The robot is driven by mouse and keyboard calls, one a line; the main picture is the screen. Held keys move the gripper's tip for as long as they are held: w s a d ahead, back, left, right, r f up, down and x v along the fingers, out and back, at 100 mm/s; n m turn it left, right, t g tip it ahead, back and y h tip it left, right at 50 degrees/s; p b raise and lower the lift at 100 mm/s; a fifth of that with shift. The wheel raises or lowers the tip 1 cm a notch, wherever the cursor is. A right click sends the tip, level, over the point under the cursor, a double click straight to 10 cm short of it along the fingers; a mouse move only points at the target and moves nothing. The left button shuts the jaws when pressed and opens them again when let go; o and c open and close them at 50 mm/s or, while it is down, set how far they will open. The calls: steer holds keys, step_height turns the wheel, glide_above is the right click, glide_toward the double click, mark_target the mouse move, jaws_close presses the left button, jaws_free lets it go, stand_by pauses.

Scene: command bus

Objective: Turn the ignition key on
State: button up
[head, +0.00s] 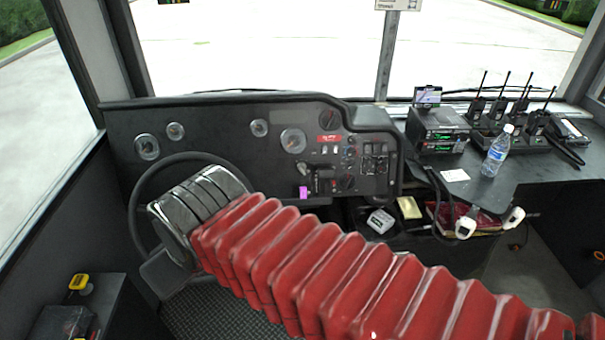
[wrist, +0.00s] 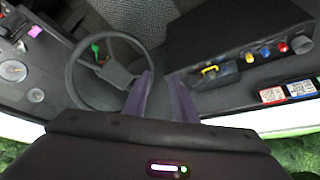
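The steering wheel (head: 153,181) is at the left of the dashboard (head: 220,150), partly hidden by my arm. A small magenta piece (head: 303,192) is at the dashboard's lower edge, right of the wheel. It also shows at the far left of the wrist view (wrist: 36,31). A small green piece (wrist: 95,48) shows inside the wheel in the wrist view. I cannot tell which piece, if either, is the ignition key. My gripper (wrist: 164,80) is open and empty, with a gap between its purple fingers. It is beside the wheel rim, apart from the magenta piece. The head view does not show its fingers.
A side console with a yellow handle (wrist: 209,71) and several colored knobs is right in the wrist view. A switch panel (head: 345,160) is right of the gauges. Radios (head: 525,125), a water bottle (head: 497,150) and black boxes (head: 437,130) stand on the right shelf.

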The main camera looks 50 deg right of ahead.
steer(key=w+d+f+m+h, duration=0.1)
steer(key=w+d+f, duration=0.2)
steer(key=w+d, duration=0.3)
steer(key=t+h, duration=0.9)
glide_toward(303, 170)
steer(key=v, duration=0.5)
steer(key=shift+w+a+f+n, duration=0.15)
steer(key=shift+w+f+n, duration=0.1)
steer(key=shift+f+n, duration=0.05)
steer(key=x, duration=1.4)
steer(key=shift+s+r, duration=0.1)
steer(key=shift+r, duration=0.1)
